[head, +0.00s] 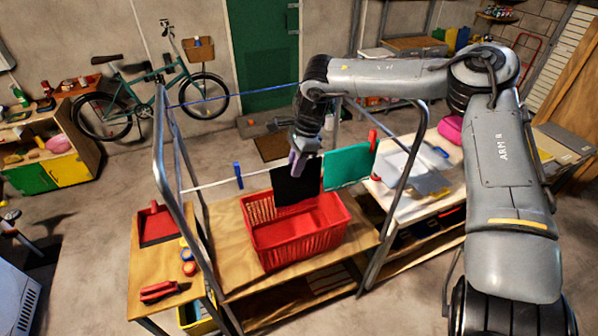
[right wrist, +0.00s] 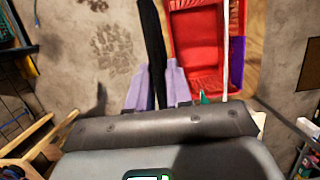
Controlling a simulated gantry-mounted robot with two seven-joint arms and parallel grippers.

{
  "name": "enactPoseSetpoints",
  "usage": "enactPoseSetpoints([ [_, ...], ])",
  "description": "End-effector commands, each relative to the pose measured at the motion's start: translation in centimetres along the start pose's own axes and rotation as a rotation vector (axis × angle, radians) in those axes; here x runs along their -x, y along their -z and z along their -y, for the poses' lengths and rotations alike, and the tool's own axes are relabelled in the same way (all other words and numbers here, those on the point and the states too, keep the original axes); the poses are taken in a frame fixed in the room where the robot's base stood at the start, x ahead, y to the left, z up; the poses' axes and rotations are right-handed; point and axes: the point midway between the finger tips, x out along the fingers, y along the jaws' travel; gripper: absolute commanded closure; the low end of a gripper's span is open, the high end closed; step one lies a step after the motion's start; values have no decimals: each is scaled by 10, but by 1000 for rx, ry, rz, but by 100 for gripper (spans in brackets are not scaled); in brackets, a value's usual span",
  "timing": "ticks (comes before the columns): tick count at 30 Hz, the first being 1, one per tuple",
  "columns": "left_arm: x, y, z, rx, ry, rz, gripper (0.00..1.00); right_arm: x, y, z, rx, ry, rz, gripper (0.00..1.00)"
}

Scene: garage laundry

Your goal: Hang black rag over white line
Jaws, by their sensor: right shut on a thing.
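The black rag (head: 296,184) hangs down flat from my right gripper (head: 298,158), above the red basket in the head view. In the right wrist view the rag (right wrist: 153,45) shows edge-on as a dark strip between the pale purple fingertips (right wrist: 156,84). The white line (head: 205,186) runs across the metal rack and meets the rag's outline in the head view. In the right wrist view the line (right wrist: 226,45) lies to the right of the rag, with a gap between them. My left gripper is out of view.
A teal cloth (head: 347,166) hangs just right of the rag, with a red clothespin (head: 373,141) by it. A blue clothespin (head: 238,174) is on the line at left. The red basket (head: 300,238) stands below on a wooden shelf. Rack tubes (head: 161,140) flank the space.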

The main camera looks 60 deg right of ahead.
Motion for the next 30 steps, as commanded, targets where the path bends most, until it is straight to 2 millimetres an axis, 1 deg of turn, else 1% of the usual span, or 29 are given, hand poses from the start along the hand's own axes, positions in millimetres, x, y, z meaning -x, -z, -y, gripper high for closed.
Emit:
enactPoseSetpoints([
  [11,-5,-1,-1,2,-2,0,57,-1,0,31,1,1,-3,100],
  [30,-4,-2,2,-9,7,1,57,0,0,81,1,1,-3,100],
])
